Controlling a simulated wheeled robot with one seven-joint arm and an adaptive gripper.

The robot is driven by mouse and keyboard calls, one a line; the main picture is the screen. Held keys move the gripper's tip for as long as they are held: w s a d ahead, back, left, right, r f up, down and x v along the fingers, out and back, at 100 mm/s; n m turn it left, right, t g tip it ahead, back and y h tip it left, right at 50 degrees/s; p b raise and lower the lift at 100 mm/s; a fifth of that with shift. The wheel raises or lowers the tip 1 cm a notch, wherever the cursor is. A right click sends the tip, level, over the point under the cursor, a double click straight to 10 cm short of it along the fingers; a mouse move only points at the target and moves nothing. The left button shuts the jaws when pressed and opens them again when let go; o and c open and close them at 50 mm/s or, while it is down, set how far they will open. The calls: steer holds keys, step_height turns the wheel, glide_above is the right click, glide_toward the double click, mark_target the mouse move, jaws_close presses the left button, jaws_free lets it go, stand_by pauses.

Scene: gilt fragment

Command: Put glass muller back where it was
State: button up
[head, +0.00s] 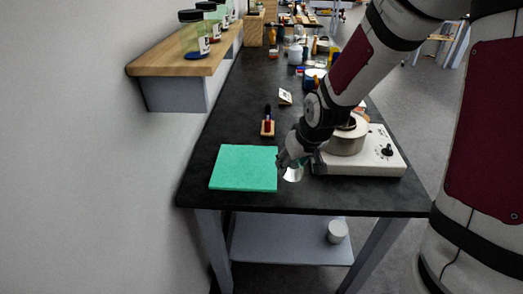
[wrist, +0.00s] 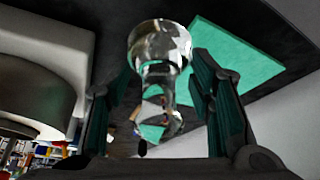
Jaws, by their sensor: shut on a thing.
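The glass muller (wrist: 160,45) is clear, with a wide round foot and a narrower handle. In the wrist view its handle stands between the two fingers of my gripper (wrist: 162,88), which is shut on it. In the head view my gripper (head: 287,160) is at the right edge of the green pad, and the muller's pale foot (head: 293,175) shows just below it. I cannot tell whether the foot touches the dark table. The green square pad (head: 244,169) lies flat at the table's near left; it also shows in the wrist view (wrist: 230,60).
A white device with a round drum and knob (head: 375,160) stands close on the right. A wooden wall shelf (head: 165,67) holds jars at left. The dark table (head: 225,130) has bare room behind the pad.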

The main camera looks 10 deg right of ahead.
steer(key=shift+w+r, duration=0.25)
steer(key=shift+w, duration=0.3)
steer(key=w+a, duration=0.1)
steer(key=w, duration=0.4)
steer(key=w+a+f+b, duration=0.1)
steer(key=w, duration=0.4)
steer(key=w+a, duration=0.1)
steer(key=w, duration=0.4)
steer(key=shift+a+f+b, duration=0.15)
steer(key=shift+f+b, duration=0.1)
steer(key=shift+b, duration=0.15)
steer(key=shift+f, duration=1.7)
steer(key=shift+f, duration=0.15)
steer(key=o, duration=1.3)
